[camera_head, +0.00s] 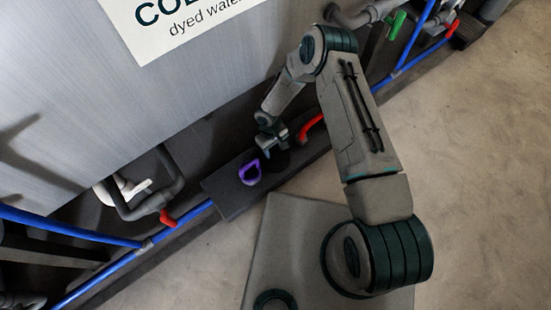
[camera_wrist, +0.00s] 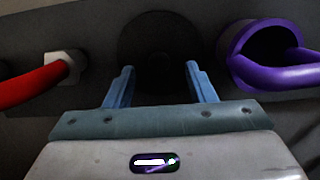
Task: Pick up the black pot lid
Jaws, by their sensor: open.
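The black pot lid (camera_wrist: 158,35) is a dark disc with a small round knob, hard to make out against the dark ledge. In the wrist view it lies straight ahead of my gripper (camera_wrist: 158,72). The two blue fingers are apart and empty, with the knob in line with the gap between them. I cannot tell whether they touch the lid. In the head view the lid (camera_head: 277,161) is a dark shape just below my gripper (camera_head: 272,146), partly hidden by it.
A purple ring-shaped thing with a handle (camera_wrist: 262,60) sits close to the right of the lid in the wrist view. A red handle with a pale nut (camera_wrist: 62,67) is close on the left. The dark ledge (camera_head: 225,195) runs along the tank wall, with blue pipes (camera_head: 185,220) nearby.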

